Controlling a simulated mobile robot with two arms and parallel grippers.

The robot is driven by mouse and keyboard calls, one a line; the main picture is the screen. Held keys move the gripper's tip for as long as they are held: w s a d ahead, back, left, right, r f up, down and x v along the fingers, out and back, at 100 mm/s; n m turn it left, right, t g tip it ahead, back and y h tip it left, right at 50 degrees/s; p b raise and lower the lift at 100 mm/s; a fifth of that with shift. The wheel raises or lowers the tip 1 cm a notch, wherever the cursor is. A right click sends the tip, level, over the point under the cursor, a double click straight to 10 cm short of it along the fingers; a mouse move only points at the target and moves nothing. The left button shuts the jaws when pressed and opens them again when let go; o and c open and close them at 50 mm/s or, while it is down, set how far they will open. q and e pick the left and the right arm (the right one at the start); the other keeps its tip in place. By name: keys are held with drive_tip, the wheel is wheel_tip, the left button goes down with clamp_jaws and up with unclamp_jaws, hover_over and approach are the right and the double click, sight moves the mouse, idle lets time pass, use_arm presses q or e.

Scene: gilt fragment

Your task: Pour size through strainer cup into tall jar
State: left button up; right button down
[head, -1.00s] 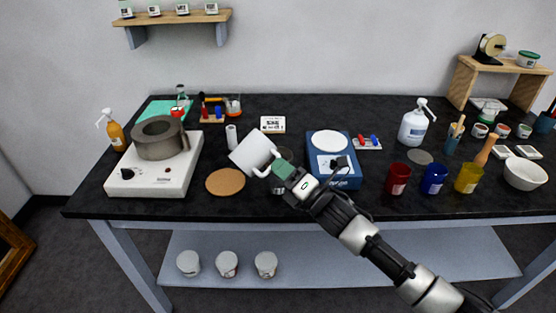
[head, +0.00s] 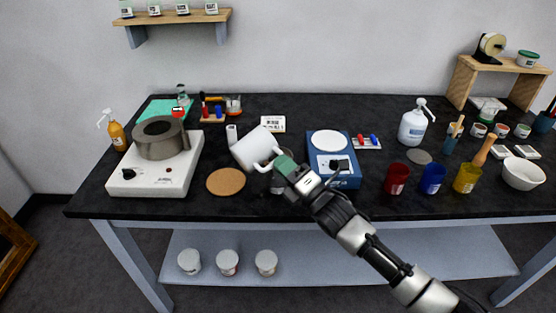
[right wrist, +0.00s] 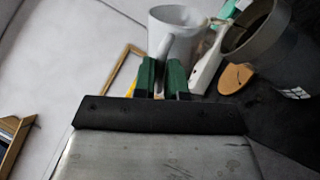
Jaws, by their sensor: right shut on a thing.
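My right gripper (head: 281,167) is shut on the handle of a white pitcher (head: 252,148). The pitcher is tilted and held above the table's middle; it also shows in the right wrist view (right wrist: 178,22) beyond the green fingers (right wrist: 163,78). A grey cylindrical vessel (head: 279,186) stands just below and behind the gripper, mostly hidden. A grey, open-topped vessel with a label (right wrist: 285,50) fills the right of the wrist view, probably the same one. I cannot tell strainer cup from jar there. No stream of liquid shows. My left gripper is out of view.
A white hot plate (head: 125,177) with a grey pot (head: 160,148) stands left. A cork mat (head: 226,181) lies beside the pitcher. A blue scale (head: 340,178) stands close right. Red (head: 396,179), blue (head: 433,179) and yellow (head: 467,179) cups stand further right.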

drive_tip(key=shift+s+a, duration=0.1)
drive_tip(key=shift+s, duration=0.05)
idle(0.4)
drive_tip(key=shift+d+r+m+t+h, duration=0.1)
drive_tip(key=shift+r+m+t+h, duration=0.1)
drive_tip(key=shift+m, duration=0.35)
drive_tip(key=shift+d+r+m+t+h, duration=0.1)
drive_tip(key=shift+m+t+h, duration=0.1)
drive_tip(key=shift+m, duration=0.35)
idle(0.4)
drive_tip(key=shift+f, duration=0.1)
drive_tip(key=n+g, duration=0.1)
drive_tip(key=n, duration=0.1)
drive_tip(key=f+n+y+b, duration=0.1)
drive_tip(key=n, duration=0.1)
drive_tip(key=a+n+g, duration=0.1)
drive_tip(key=n, duration=0.2)
drive_tip(key=shift+s+a+f+g+y+b, duration=0.1)
drive_tip(key=shift+s+f+g+y+b, duration=0.2)
drive_tip(key=shift+b, duration=0.1)
drive_tip(key=shift+r+n+g+p, duration=0.3)
drive_tip(key=shift+r+n+g, duration=0.1)
drive_tip(key=shift+n, duration=0.5)
drive_tip(key=shift+f, duration=0.1)
